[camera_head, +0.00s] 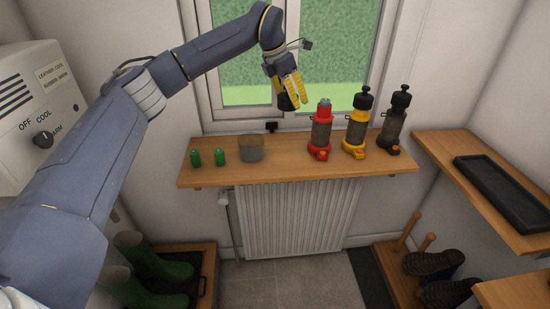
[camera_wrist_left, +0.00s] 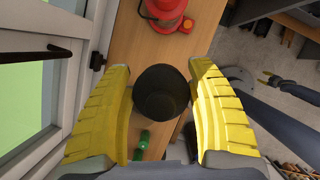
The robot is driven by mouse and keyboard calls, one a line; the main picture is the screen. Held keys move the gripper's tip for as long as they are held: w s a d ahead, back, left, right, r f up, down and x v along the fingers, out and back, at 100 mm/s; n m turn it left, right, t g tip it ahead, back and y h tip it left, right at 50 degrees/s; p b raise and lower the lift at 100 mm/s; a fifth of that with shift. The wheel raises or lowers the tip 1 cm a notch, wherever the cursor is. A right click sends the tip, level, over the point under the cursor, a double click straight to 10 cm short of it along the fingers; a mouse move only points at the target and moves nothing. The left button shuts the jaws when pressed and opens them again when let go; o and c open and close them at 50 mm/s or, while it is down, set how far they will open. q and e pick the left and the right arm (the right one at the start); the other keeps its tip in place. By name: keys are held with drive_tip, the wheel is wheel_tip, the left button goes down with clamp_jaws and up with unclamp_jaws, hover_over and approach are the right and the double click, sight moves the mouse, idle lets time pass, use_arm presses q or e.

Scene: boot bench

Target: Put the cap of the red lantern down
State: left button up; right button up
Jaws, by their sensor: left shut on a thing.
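The red lantern (camera_head: 321,130) stands upright on the wooden sill shelf, its top bare with a grey stub showing. Its red body also shows at the top of the left wrist view (camera_wrist_left: 166,12). My left gripper (camera_head: 288,98) is shut on a round black cap (camera_wrist_left: 162,93), holding it in the air above the shelf, left of the red lantern. The cap (camera_head: 286,102) is partly hidden by the yellow fingers in the head view. My right gripper (camera_wrist_left: 268,77) appears small at the right of the left wrist view; its opening is unclear.
A yellow lantern (camera_head: 356,127) and a black lantern (camera_head: 393,122), both capped, stand right of the red one. A grey cup (camera_head: 251,149) and two green cylinders (camera_head: 220,157) stand on the left. Bare shelf (camera_head: 285,160) lies between cup and red lantern. The window is behind.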

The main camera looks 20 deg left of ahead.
sight(294, 156)
use_arm(q)
drive_tip(key=shift+s+d, duration=0.2)
drive_tip(key=shift+d, duration=0.1)
wheel_tip(294, 156, down, 20)
drive_tip(key=shift+w+r, duration=0.1)
idle(0.5)
drive_tip(key=o, duration=1.1)
drive_tip(key=shift+c, duration=0.2)
